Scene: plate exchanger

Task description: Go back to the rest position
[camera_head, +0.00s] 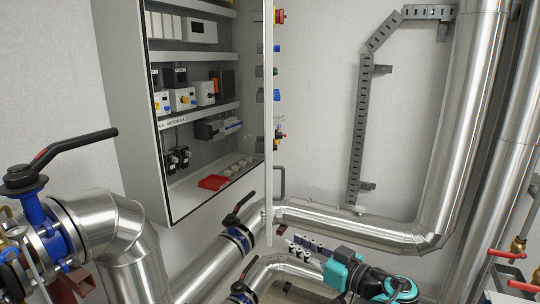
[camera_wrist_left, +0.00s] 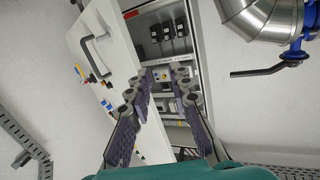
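My left gripper (camera_head: 296,246) is at the bottom centre of the head view, with its teal body (camera_head: 345,272) behind dark fingers. It is in front of the pipes and just below the open cabinet door. In the left wrist view, the two fingers (camera_wrist_left: 163,78) stand apart with nothing between them. Part of the open control cabinet (camera_wrist_left: 160,15) shows beyond and between them. No object is held. My right gripper does not show in either view.
The grey cabinet (camera_head: 131,100) hangs open, its door (camera_head: 268,120) seen edge-on, with a red item (camera_head: 213,182) on its floor. Steel pipes (camera_head: 350,226) run close around the gripper. Valves with black levers (camera_head: 75,148) stand left; red-handled valves (camera_head: 507,254) stand right.

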